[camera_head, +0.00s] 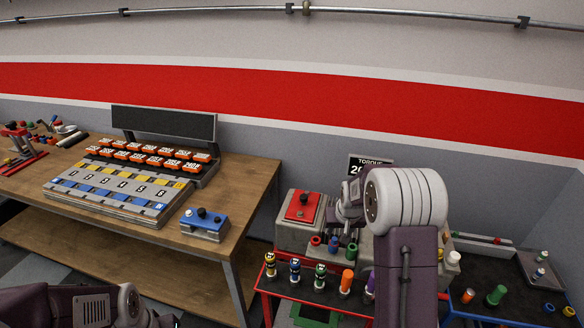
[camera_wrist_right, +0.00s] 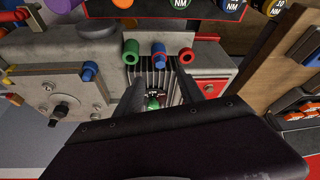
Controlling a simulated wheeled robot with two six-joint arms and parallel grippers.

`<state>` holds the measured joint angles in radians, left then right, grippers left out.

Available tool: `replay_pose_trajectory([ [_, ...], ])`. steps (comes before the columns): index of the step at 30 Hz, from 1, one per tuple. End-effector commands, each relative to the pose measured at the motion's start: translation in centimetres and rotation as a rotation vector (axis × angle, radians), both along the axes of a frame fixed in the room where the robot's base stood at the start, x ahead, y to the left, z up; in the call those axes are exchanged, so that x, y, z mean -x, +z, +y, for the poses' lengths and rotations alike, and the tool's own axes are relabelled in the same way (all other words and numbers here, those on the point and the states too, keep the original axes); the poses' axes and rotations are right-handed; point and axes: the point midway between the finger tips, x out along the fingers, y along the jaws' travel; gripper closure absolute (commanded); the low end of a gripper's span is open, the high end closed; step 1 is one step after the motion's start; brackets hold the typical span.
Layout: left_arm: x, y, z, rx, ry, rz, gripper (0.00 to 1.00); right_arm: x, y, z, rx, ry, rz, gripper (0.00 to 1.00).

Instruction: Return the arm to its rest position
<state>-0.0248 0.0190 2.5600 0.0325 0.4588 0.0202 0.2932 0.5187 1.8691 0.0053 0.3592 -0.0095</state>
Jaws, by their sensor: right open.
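My right arm (camera_head: 405,250) reaches up from the bottom right in the head view. Its large white joint hides part of the bench behind. My right gripper (camera_head: 346,212) points over the grey machine block. In the right wrist view its two dark fingers (camera_wrist_right: 160,95) are spread apart with a gap between them. A small green-topped part (camera_wrist_right: 152,103) shows in that gap, lower down near a ribbed grey fixture; I see nothing gripped. My left arm (camera_head: 85,306) shows only at the bottom left edge, and its fingers are out of the picture.
A grey machine with a red panel (camera_head: 302,206) stands near the right gripper. Several coloured-top tools stand in a rack (camera_head: 312,297) in front. A wooden table (camera_head: 245,180) at left holds a numbered tray and a blue control box (camera_head: 205,222). A black tray (camera_head: 500,270) is at right.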

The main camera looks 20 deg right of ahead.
Motion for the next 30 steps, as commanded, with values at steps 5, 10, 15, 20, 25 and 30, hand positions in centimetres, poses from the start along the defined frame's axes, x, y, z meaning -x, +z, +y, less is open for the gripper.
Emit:
replay_pose_trajectory([
  [5,0.0,-0.1,0.0,0.000,0.000,0.000,0.64,-1.2,2.6,2.9,0.013,0.068,-0.052,0.54],
  [10,0.0,-0.4,0.0,0.000,0.000,0.000,0.64,6.4,4.3,11.5,-0.009,0.231,0.003,0.54],
  [15,0.0,-0.4,0.0,0.000,0.000,0.000,0.64,16.8,1.7,14.3,-0.042,0.288,0.168,0.54],
  [20,0.0,-0.4,0.0,0.000,0.000,0.000,0.64,21.2,-0.1,14.2,-0.061,0.274,0.274,0.54],
  [25,0.0,-0.4,0.0,0.000,0.000,0.000,0.64,21.6,-0.2,14.2,-0.064,0.267,0.288,0.54],
  [30,0.0,-0.4,0.0,0.000,0.000,0.000,0.64,21.5,-0.2,14.2,-0.064,0.267,0.287,0.54],
])
